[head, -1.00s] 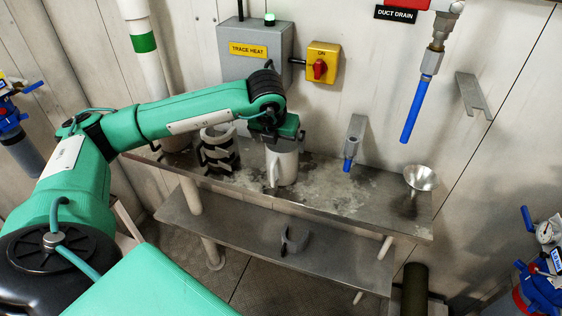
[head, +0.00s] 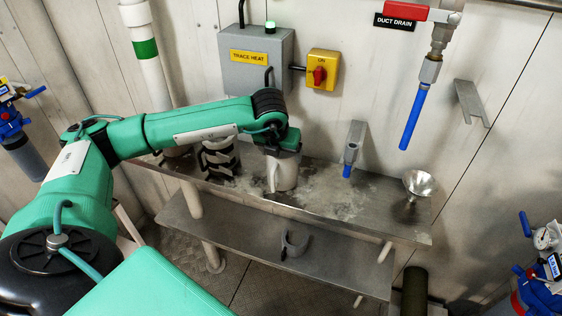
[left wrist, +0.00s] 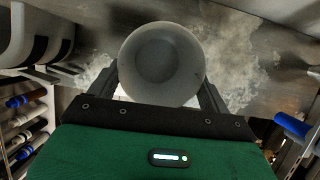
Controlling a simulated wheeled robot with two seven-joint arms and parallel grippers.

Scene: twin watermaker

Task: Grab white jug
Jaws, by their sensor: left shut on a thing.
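The white jug (head: 284,172) stands upright on the steel shelf in the head view, with its handle toward the left front. My left gripper (head: 280,152) is over it from above, shut on its upper part. In the left wrist view the jug's round open top (left wrist: 162,64) lies between the two fingers of the gripper (left wrist: 164,88), and its inside looks empty. My right gripper is not in view.
A black-and-white striped container (head: 219,160) stands left of the jug on the steel shelf (head: 375,208). A blue-tipped spout (head: 350,160) and a metal funnel (head: 419,184) are to the right.

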